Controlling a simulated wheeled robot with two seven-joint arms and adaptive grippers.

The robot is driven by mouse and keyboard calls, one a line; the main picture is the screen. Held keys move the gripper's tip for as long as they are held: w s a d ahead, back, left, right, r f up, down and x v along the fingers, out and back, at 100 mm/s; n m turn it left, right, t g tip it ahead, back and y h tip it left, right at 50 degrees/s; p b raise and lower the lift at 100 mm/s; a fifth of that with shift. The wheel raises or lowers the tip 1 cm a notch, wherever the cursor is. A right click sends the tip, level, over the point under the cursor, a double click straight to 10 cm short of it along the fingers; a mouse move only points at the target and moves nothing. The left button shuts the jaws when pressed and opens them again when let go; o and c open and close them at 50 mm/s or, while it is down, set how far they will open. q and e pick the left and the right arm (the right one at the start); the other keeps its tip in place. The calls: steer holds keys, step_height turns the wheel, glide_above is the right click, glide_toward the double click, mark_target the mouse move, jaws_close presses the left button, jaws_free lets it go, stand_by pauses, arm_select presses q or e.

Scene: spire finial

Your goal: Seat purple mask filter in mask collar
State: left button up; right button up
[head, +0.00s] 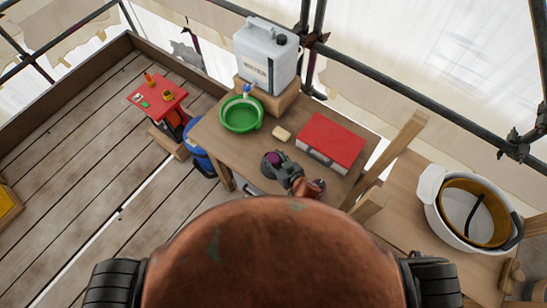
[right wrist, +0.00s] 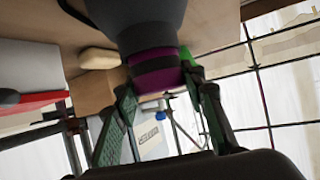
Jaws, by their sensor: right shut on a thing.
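The purple mask filter (head: 273,158) is at the top of a dark grey mask (head: 268,170) on the wooden table. In the right wrist view the filter (right wrist: 153,75) shows as a purple band with a dark band across it, up against the mask body (right wrist: 150,25). My right gripper (head: 280,168) is shut on the filter, with one finger on each side in the wrist view (right wrist: 160,88). The filter and fingers hide the collar; I cannot tell how deep the filter sits. My left gripper is not in view.
A cream sponge (head: 281,133) and a red-topped box (head: 331,141) lie behind and to the right on the table. A green basin (head: 241,127) and a white water jug (head: 262,62) on a wooden block stand further back. A white bucket (head: 433,190) is at far right.

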steer(key=shift+f, duration=0.1)
steer(key=o, duration=1.2)
steer(key=shift+c, duration=0.2)
steer(key=shift+r, duration=0.2)
steer(key=v, duration=1.2)
steer(key=shift+f, duration=0.15)
